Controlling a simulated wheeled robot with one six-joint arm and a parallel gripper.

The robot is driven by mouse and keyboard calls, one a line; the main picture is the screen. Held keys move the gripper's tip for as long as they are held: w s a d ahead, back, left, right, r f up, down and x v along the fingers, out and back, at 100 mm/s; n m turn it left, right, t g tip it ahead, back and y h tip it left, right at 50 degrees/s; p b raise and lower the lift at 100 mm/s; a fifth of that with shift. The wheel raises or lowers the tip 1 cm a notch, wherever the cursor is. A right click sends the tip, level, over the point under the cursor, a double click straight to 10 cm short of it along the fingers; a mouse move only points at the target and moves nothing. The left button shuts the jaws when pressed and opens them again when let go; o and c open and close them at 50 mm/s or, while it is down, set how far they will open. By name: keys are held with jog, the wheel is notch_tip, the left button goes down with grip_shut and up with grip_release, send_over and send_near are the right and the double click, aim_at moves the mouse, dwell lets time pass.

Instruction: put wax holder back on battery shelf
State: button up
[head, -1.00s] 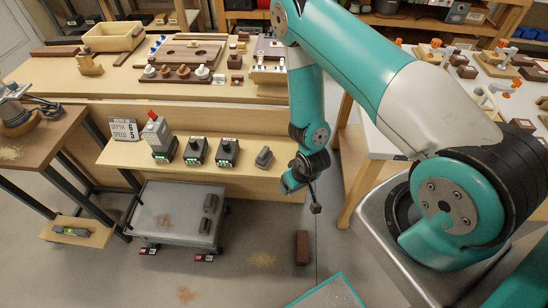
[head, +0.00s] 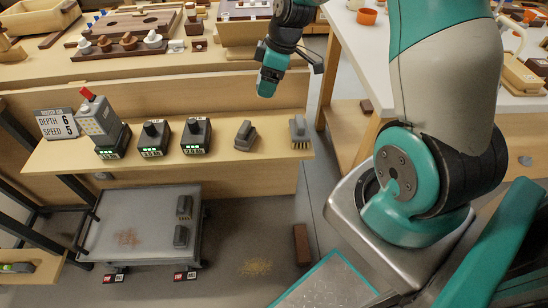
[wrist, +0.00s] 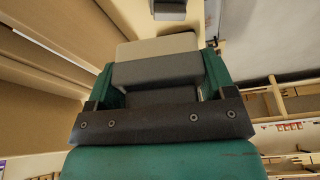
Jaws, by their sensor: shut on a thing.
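My gripper (head: 271,76) is above the right part of the battery shelf (head: 222,162), pointing down. In the wrist view my gripper (wrist: 158,85) is shut on a grey block-like thing with a pale beige end, which I take as the wax holder (wrist: 158,47). In the head view the held thing is small and mostly hidden by the jaws. It is clear of the shelf top.
A grey cart (head: 133,241) stands below. The bench (head: 190,67) is behind.

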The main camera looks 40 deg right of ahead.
aim_at(270, 141)
jog(key=shift+s+d+r+n+b, duration=0.4)
jog(key=shift+d+r+n+b, duration=0.1)
jog(key=shift+n+b, duration=0.2)
jog(key=shift+s+f, duration=0.1)
notch_tip(270, 141, down, 19)
jog(key=b, duration=0.2)
jog(key=shift+b, duration=0.35)
jog(key=shift+f, duration=0.15)
jog(key=shift+f, duration=0.15)
jog(key=o, duration=0.9)
jog(key=shift+c, duration=0.2)
